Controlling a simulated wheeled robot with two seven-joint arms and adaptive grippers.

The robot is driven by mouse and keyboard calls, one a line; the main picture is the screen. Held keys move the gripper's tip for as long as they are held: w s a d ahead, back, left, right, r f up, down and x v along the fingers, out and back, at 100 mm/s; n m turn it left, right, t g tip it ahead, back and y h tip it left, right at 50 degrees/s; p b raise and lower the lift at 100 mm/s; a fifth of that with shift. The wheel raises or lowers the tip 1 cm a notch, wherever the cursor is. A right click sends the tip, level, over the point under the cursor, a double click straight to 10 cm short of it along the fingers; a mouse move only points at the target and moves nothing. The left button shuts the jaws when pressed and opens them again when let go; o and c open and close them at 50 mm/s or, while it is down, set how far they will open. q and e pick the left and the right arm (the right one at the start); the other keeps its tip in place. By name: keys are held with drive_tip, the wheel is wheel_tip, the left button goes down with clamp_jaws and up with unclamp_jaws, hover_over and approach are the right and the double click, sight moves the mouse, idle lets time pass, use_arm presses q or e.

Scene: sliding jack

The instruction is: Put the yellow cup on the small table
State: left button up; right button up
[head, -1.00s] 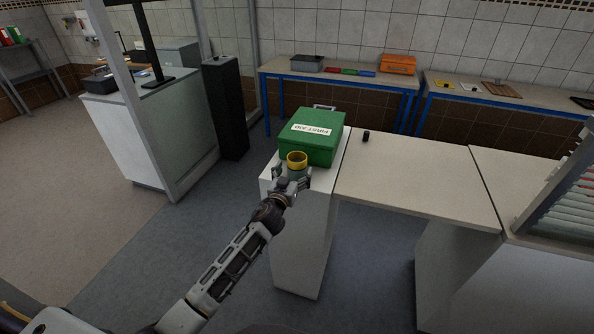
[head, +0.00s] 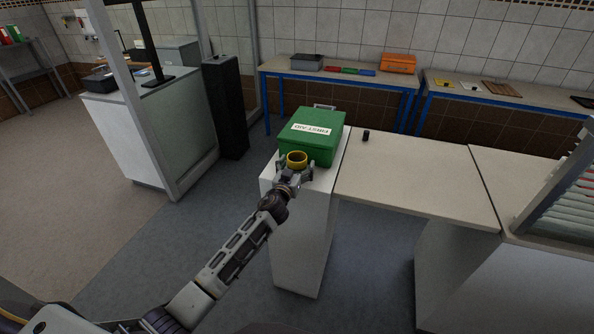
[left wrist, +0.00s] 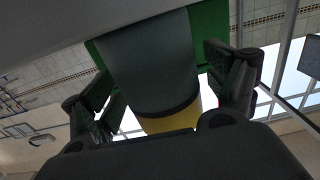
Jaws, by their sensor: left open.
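The yellow cup (head: 297,158) stands upright on the narrow white cabinet (head: 300,235), in front of the green first aid box. My left gripper (head: 294,173) is at the near side of the cup, its open fingers to either side of the body. In the left wrist view the cup (left wrist: 150,68) shows a grey body and a yellow band, between the spread fingers of my left gripper (left wrist: 160,82). Contact cannot be told. My right gripper is not in view. Which surface is the small table is not clear.
The green first aid box (head: 318,151) stands close behind the cup. A pale worktop (head: 410,178) with a small black object (head: 366,136) adjoins on the right and is mostly clear. Blue-legged tables (head: 340,85) stand along the wall.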

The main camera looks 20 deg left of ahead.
use_arm(q)
drive_tip(key=c, duration=1.3)
drive_tip(key=shift+r, duration=0.2)
drive_tip(key=shift+c, duration=0.3)
drive_tip(key=shift+r, duration=0.85)
wheel_tip(320, 180, up, 8)
drive_tip(key=p, duration=0.1)
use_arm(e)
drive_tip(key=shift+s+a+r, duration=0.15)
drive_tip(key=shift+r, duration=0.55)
use_arm(q)
drive_tip(key=shift+r, duration=0.2)
